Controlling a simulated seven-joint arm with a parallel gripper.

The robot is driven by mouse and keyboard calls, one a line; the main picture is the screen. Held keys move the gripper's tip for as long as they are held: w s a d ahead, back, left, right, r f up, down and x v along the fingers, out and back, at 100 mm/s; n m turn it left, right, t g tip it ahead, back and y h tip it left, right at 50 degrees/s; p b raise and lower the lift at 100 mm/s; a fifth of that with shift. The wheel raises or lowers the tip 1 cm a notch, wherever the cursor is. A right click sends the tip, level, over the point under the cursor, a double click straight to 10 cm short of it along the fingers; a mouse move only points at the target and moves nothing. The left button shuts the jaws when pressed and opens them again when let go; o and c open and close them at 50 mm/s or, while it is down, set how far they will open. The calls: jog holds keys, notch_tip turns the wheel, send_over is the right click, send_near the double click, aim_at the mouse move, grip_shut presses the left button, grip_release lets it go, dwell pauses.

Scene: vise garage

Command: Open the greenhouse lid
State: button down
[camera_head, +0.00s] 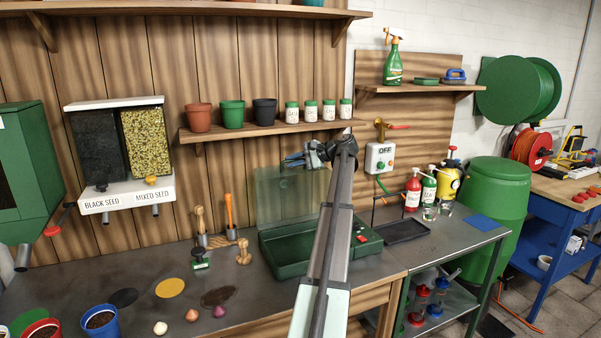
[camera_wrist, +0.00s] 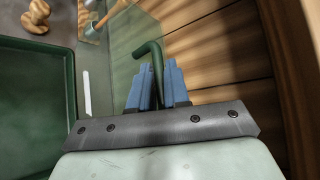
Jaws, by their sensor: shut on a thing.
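The greenhouse is a dark green tray (camera_head: 283,268) on the metal bench, with a clear greenish lid (camera_head: 283,195). The lid stands raised, roughly upright, at the tray's back edge. Its panel (camera_wrist: 122,35) and the tray (camera_wrist: 35,85) also show in the wrist view. My gripper (camera_head: 292,161) is at the lid's upper edge, above the tray. In the wrist view its blue fingers (camera_wrist: 158,85) are shut on the lid's bent green handle (camera_wrist: 150,48). My arm hides the right part of the lid and tray.
A shelf (camera_head: 270,130) with pots and white jars is just above and behind my gripper. The wooden wall (camera_wrist: 220,50) is close behind the lid. Hand tools (camera_head: 230,215) stand left of the tray. A dark tray (camera_head: 405,232) and bottles are at the right.

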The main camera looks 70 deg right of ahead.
jog(key=shift+m+g, duration=0.3)
jog(key=w+d, duration=0.2)
jog(key=d, duration=0.1)
jog(key=shift+w, duration=0.35)
jog(key=shift+w+d+f, duration=0.15)
jog(key=shift+w+d, duration=0.4)
jog(key=shift+w, duration=0.05)
jog(key=c, duration=1.2)
grip_release()
jog(key=v, duration=1.3)
jog(key=shift+s+d, duration=0.15)
jog(key=shift+s, duration=0.15)
